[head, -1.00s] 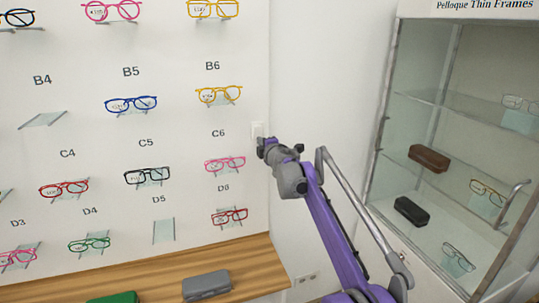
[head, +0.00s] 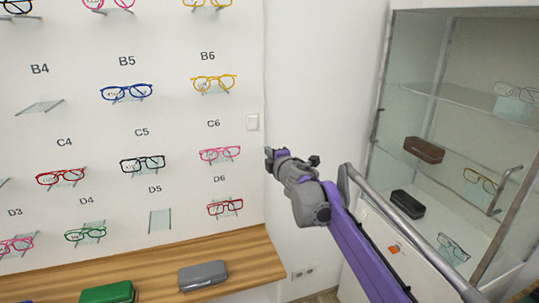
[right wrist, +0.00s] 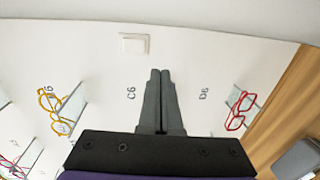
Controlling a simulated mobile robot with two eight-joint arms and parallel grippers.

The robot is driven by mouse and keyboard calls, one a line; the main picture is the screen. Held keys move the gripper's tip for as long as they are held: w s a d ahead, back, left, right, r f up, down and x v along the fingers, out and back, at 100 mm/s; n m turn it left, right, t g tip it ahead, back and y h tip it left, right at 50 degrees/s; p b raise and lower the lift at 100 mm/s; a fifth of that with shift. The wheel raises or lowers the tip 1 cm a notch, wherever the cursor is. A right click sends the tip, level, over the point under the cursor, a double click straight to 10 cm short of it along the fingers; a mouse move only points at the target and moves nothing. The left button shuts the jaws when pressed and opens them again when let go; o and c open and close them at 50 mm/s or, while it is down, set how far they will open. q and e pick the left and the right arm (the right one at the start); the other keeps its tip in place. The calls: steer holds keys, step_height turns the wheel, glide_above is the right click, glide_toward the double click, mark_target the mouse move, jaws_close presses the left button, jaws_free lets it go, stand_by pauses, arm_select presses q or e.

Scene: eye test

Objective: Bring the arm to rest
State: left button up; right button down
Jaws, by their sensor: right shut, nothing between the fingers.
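My right arm reaches up from the lower right in the head view. Its purple and grey links end in my right gripper (head: 269,154), which is shut and empty. The gripper is in front of the white wall, to the right of the pink glasses (head: 220,154). A white wall switch (head: 252,122) is above and left of the fingertips, apart from them in the picture. In the right wrist view the two dark fingers (right wrist: 160,74) are together, and the switch (right wrist: 134,44) is beyond them, slightly left. My left gripper is not in view.
A white display wall with several glasses on small holders fills the left. Below it a wooden shelf (head: 150,262) bears a grey case (head: 203,276) and a green case (head: 107,293). A glass cabinet (head: 383,125) with cases and glasses stands at right, close to my arm.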

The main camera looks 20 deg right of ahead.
steer(key=s+d+f+m+g+h, duration=0.1)
steer(key=s+f+m+h, duration=0.2)
steer(key=s, duration=0.4)
steer(key=s+d+f+m+g+p, duration=0.1)
steer(key=s+f+m+g, duration=0.15)
steer(key=s+m, duration=0.3)
steer(key=s+d+f+m+g+h, duration=0.1)
steer(key=s+f+m+h, duration=0.15)
steer(key=s, duration=0.55)
steer(key=s+a+f+m+g+y, duration=0.2)
steer(key=s+a+f+m+g, duration=0.1)
steer(key=s+f, duration=0.7)
steer(key=s+a+f+m+g+y+p, duration=0.1)
steer(key=s+a+f+m+g+y, duration=0.2)
steer(key=s+f, duration=0.7)
steer(key=s+a+m, duration=0.1)
steer(key=s+a, duration=0.1)
steer(key=s, duration=0.4)
steer(key=shift+a+f+g, duration=0.2)
steer(key=shift+f+g, duration=0.05)
steer(key=shift+g, duration=0.1)
steer(key=shift+w+a, duration=0.1)
